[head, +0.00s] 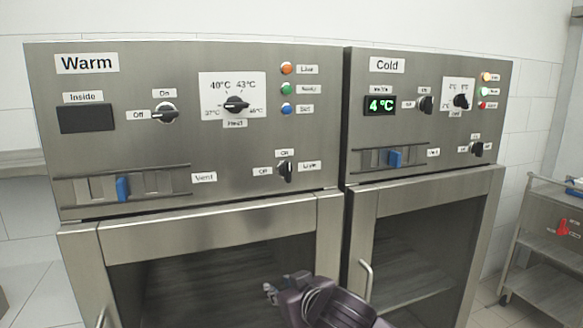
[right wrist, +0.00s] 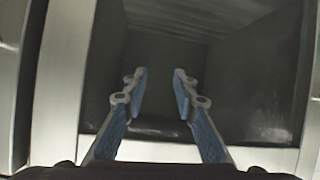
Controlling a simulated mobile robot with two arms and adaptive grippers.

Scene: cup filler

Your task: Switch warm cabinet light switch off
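The warm cabinet (head: 210,150) stands on the left with a steel control panel. Its light switch (head: 286,171) is a small black knob at the panel's lower right, between labels reading Off, On and Light. The knob looks upright, towards On. My right gripper (head: 270,292) is below the switch, in front of the cabinet door and apart from the panel. In the right wrist view both fingers (right wrist: 160,95) are spread with nothing between them. My left gripper is not in view.
The warm power knob (head: 164,113), thermostat knob (head: 236,104) and blue vent slider (head: 123,189) share the panel. The cold cabinet (head: 425,130) stands close on the right, with a door handle (head: 366,280). A steel cart (head: 548,240) stands at far right.

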